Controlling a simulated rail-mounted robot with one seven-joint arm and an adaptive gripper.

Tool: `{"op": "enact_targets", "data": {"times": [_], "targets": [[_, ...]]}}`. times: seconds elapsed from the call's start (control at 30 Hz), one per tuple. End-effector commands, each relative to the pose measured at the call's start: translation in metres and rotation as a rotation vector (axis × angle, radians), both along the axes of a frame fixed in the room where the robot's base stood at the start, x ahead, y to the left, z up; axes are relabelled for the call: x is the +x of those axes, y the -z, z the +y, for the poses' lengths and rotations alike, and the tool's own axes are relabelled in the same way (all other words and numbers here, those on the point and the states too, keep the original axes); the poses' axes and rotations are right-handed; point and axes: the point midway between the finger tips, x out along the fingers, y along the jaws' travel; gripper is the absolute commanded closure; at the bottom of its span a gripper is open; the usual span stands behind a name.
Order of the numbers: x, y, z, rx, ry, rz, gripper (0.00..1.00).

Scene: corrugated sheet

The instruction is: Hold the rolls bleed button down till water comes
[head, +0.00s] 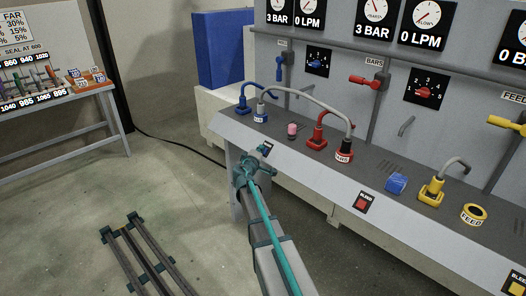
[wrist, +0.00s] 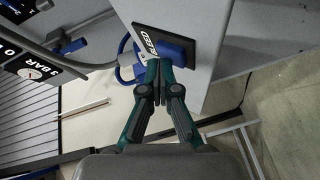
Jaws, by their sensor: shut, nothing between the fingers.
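My gripper (head: 258,157) is shut and empty at the front face of the console, at its left end. In the wrist view its closed fingertips (wrist: 159,63) overlap a blue button (wrist: 178,49) on a black plate marked BLEED (wrist: 148,34). They look to be at or very near the button; contact cannot be told. In the head view the gripper mostly hides that button. A red bleed button (head: 361,203) sits farther right on the same face, and a yellow one (head: 516,287) at the lower right corner. I cannot read which of them is for the rolls.
The console top (head: 270,134) carries blue, red and yellow hose fittings, a pink item (head: 292,129) and a blue block (head: 396,183). Gauges above read 3 BAR and 0 LPM.

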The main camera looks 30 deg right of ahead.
Motion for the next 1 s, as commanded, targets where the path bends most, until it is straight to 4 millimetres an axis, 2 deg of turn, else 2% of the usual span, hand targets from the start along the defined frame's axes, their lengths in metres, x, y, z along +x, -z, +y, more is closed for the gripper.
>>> {"op": "enact_targets", "data": {"times": [0.37, 1.0], "targets": [[0.0, 0.0, 0.0, 0.0, 0.001, 0.0, 1.0], [-0.004, -0.012, 0.011, 0.0, 0.0, 0.0, 1.0]]}}
